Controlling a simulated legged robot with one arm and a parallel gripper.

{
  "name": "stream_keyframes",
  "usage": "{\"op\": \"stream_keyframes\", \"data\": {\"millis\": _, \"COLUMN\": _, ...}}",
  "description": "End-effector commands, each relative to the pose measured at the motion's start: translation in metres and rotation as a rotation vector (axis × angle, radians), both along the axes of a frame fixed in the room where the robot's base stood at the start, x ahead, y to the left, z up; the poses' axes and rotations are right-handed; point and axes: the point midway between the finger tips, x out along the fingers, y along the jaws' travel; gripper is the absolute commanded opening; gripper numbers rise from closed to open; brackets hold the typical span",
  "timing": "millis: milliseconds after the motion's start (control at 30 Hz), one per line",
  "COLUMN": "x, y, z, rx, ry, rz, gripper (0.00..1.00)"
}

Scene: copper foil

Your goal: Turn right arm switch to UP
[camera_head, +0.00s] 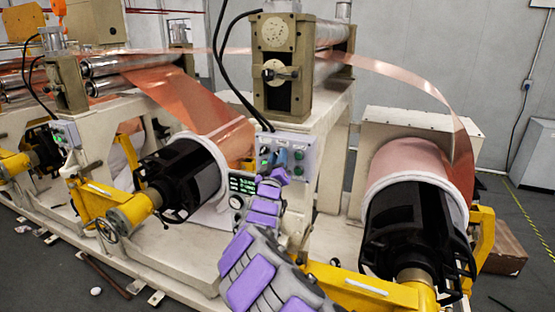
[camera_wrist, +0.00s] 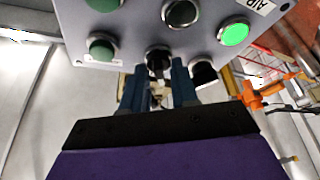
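A grey control panel (camera_head: 299,146) stands below the roller head in the head view. It fills the top of the wrist view (camera_wrist: 135,20), tilted, with round buttons and black switches. A black switch (camera_wrist: 158,57) sits at the panel's edge between my fingertips. Another black switch (camera_wrist: 203,72) is to its right, partly hidden by a finger. My gripper (camera_wrist: 161,75) has its two blue fingers apart on either side of the first switch; contact cannot be told. In the head view my gripper (camera_head: 281,160) is in front of the panel, hiding part of it. No switch label is readable there.
A lit green button (camera_wrist: 233,34) and an unlit green button (camera_wrist: 102,48) are close to the fingers. A copper roll (camera_head: 408,165) on a black core stands right of my arm, and another black core (camera_head: 180,178) is left. Yellow arms (camera_head: 370,290) flank my arm.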

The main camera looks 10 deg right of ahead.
Motion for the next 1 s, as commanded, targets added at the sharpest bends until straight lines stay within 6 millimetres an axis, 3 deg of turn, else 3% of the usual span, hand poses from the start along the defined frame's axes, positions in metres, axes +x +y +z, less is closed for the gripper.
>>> {"op": "stream_keyframes", "data": {"millis": 167, "x": 0.0008, "y": 0.0010, "z": -0.0016, "rx": 0.000, "ry": 0.003, "rz": 0.002, "gripper": 0.00}}
{"op": "stream_keyframes", "data": {"millis": 567, "x": 0.0015, "y": 0.0023, "z": -0.0040, "rx": 0.041, "ry": -0.024, "rz": 0.002, "gripper": 0.00}}
{"op": "stream_keyframes", "data": {"millis": 1000, "x": 0.0028, "y": 0.0036, "z": -0.0078, "rx": 0.238, "ry": -0.163, "rz": 0.003, "gripper": 0.00}}
